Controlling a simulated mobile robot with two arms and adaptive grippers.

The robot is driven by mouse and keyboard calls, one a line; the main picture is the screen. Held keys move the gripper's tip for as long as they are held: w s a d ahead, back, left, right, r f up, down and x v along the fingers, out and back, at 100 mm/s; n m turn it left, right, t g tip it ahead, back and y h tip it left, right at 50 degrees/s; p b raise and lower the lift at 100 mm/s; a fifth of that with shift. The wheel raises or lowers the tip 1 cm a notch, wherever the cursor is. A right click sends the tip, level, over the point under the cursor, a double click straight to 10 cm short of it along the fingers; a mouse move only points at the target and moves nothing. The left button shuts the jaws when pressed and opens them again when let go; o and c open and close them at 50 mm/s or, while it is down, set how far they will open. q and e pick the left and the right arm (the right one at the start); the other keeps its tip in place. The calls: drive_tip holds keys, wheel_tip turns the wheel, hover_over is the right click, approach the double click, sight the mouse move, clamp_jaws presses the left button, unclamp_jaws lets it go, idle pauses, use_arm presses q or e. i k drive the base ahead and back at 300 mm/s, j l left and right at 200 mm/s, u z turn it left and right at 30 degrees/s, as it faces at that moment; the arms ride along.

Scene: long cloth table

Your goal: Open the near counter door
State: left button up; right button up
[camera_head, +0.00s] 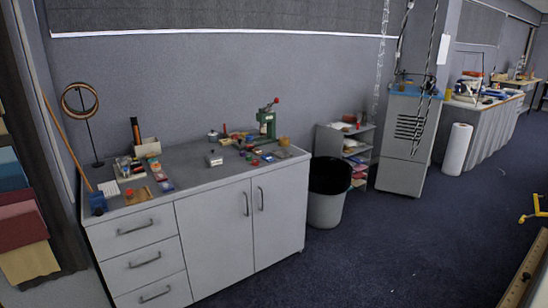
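A grey-white counter stands against the wall at left centre. Its front has a left door (213,236) and a right door (280,226) side by side, both closed. The left door has a dark vertical handle (246,204) near its right edge; the right door has one (261,199) near its left edge. The two handles sit close together at the middle seam. Neither of my grippers is in view, and nothing touches the doors.
Several drawers (137,229) fill the counter's left side. Small items and a green press (267,121) crowd its top (190,168). A bin (327,195) stands right of it, then a shelf (357,150). Blue carpet (400,250) in front is clear.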

sight(279, 196)
drive_tip(key=i+l+u, duration=0.1)
drive_tip(key=i, duration=0.4)
drive_tip(key=i+l+u, duration=0.1)
drive_tip(key=i+l, duration=0.2)
drive_tip(key=i, duration=0.2)
drive_tip(key=i+l+u, duration=0.15)
drive_tip(key=i, duration=0.35)
drive_tip(key=i+l+u, duration=0.1)
drive_tip(key=i+l, duration=0.3)
drive_tip(key=i, duration=0.1)
